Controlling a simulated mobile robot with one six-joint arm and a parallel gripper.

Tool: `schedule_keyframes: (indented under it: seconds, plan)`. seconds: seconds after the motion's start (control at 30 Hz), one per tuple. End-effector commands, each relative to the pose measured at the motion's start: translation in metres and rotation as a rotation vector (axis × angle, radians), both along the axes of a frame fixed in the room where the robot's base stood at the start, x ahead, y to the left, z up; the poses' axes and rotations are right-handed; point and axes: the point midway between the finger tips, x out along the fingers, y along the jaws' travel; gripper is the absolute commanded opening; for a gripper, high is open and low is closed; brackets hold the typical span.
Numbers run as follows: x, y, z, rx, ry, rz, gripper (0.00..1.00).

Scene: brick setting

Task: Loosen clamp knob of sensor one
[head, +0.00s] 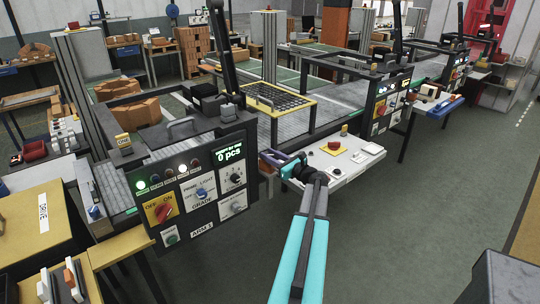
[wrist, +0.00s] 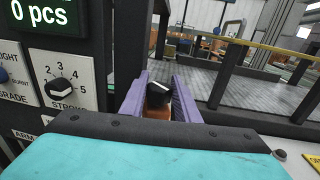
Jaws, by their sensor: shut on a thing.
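My gripper (wrist: 158,92) has its two purple fingers on either side of a small dark-topped knob with an orange-brown body (wrist: 158,98), which I take to be the clamp knob. It is shut on it. In the head view my gripper (head: 270,158) is at the right side of the dark control panel, by the left end of a white shelf; the knob is hidden there. The sensor that the knob belongs to cannot be made out, and no label for sensor one is readable.
The control panel (head: 188,185) with dials and a "0 pcs" display stands close left of my gripper. The stroke dial (wrist: 62,90) is near in the wrist view. The white shelf (head: 350,165) carries a red button (head: 334,145). A yellow-framed guard (head: 278,98) stands behind. The front floor is clear.

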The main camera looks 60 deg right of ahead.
Motion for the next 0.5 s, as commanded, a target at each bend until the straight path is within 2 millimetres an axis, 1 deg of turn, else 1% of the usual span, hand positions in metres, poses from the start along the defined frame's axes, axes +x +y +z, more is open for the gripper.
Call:
schedule_keyframes:
  seconds: [0.03,0.5]
  plan:
    - [0.0004,-0.0045,-0.0001,0.000,-0.001,0.030,0.06]
    - [0.0009,-0.0044,-0.0003,0.000,0.000,0.311,0.06]
